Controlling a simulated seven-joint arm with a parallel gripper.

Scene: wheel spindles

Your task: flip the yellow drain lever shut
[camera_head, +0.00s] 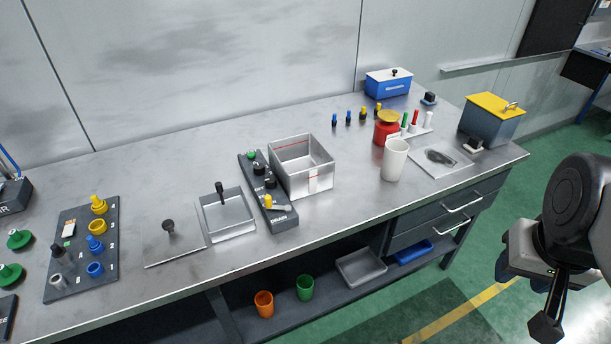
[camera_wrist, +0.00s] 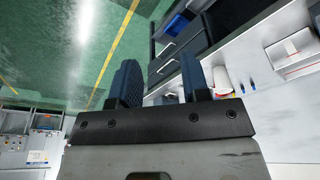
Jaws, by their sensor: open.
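The yellow drain lever (camera_head: 271,203) sits at the near end of a dark control panel (camera_head: 281,217) beside a square metal basin (camera_head: 303,168). The lever's exact angle is too small to tell. My gripper (camera_head: 547,326) is at the right edge of the head view, off the bench and over the green floor, well away from the lever. In the wrist view my gripper (camera_wrist: 158,80) shows two spread fingers with nothing between them. The lever is not seen in the wrist view.
A white cup (camera_head: 395,160), a red container (camera_head: 386,132) and a grey box with yellow lid (camera_head: 492,118) stand on the right of the bench. A shallow tray (camera_head: 226,216) with a black-handled tool lies left of the panel. The front bench strip is clear.

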